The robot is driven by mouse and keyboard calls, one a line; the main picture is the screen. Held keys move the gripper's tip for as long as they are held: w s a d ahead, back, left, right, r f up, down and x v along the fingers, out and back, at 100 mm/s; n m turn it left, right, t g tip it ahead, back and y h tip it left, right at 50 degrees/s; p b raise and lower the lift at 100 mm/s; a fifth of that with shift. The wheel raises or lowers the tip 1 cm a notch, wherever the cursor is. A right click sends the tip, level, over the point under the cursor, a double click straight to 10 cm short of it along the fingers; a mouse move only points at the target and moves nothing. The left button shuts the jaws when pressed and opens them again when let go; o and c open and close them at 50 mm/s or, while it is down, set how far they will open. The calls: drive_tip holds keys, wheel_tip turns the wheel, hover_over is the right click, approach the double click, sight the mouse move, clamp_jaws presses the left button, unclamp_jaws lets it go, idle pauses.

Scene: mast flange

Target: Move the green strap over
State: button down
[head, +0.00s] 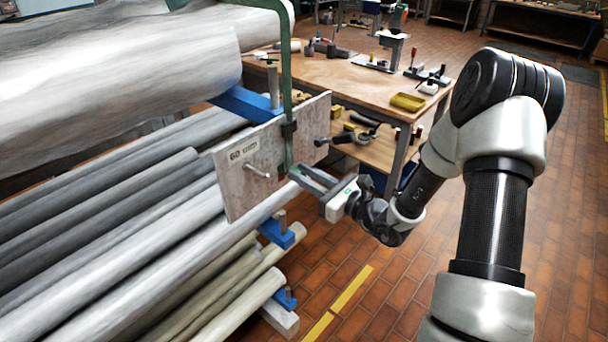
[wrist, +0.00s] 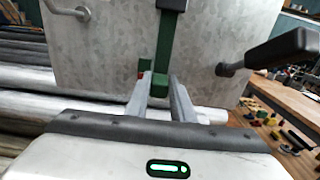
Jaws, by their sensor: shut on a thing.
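The green strap (head: 286,75) arches over the big grey cylinder at the top and hangs down in front of the grey plate (head: 240,185). A dark buckle (head: 288,130) sits partway down the strap. My gripper (head: 296,173) is shut on the strap's lower end, close to the plate's face. In the wrist view, the strap (wrist: 166,48) runs down between the two fingers of my gripper (wrist: 159,80). The plate (wrist: 115,50) fills the background there.
A metal peg (head: 258,171) sticks out of the plate left of the strap. A black-handled lever (head: 335,140) sticks out on the right. Long grey pipes (head: 120,220) lie on blue-padded rack arms. A wooden workbench (head: 330,75) with tools stands behind. The brick floor at right is open.

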drive_tip(key=shift+r+p, duration=0.55)
drive_tip(key=shift+r, duration=0.6)
drive_tip(key=shift+f, duration=0.1)
drive_tip(key=c, duration=1.5)
unclamp_jaws()
drive_tip(key=shift+s+d, duration=0.1)
drive_tip(key=b+v, duration=0.2)
drive_tip(key=v, duration=1.5)
drive_tip(key=shift+s+d, duration=0.1)
